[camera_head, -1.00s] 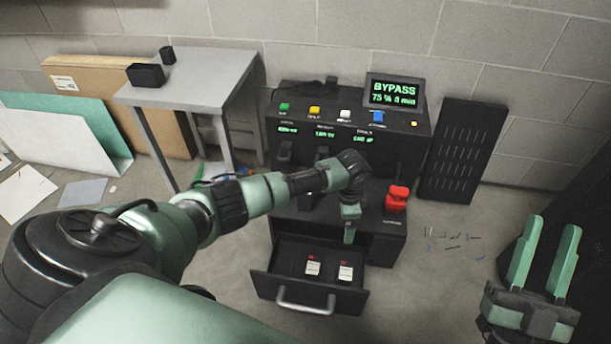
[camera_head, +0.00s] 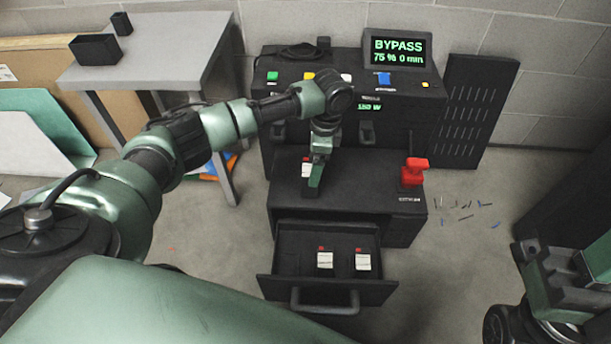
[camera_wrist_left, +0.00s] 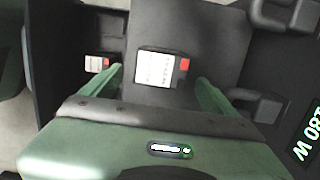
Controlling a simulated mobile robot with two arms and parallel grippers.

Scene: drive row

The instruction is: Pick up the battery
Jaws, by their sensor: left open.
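One battery with a white label and a red mark (camera_head: 306,167) sits on the dark shelf of the machine, partly hidden by my left gripper (camera_head: 316,172). In the left wrist view this battery (camera_wrist_left: 160,70) lies between and just ahead of the two green fingers of my left gripper (camera_wrist_left: 155,90), which are apart; I cannot tell whether they touch it. Two more batteries (camera_head: 325,260) (camera_head: 362,260) sit in the open drawer (camera_head: 290,270); one battery shows at left in the wrist view (camera_wrist_left: 97,63). Part of my right gripper (camera_head: 565,285) shows at the right edge, its fingers unclear.
The machine's screen (camera_head: 397,50) reads BYPASS, 75 %, 0 min. A red switch (camera_head: 413,172) stands at the shelf's right end. A grey table (camera_head: 165,45) is at the back left. Small loose pieces (camera_head: 465,215) lie on the floor to the right.

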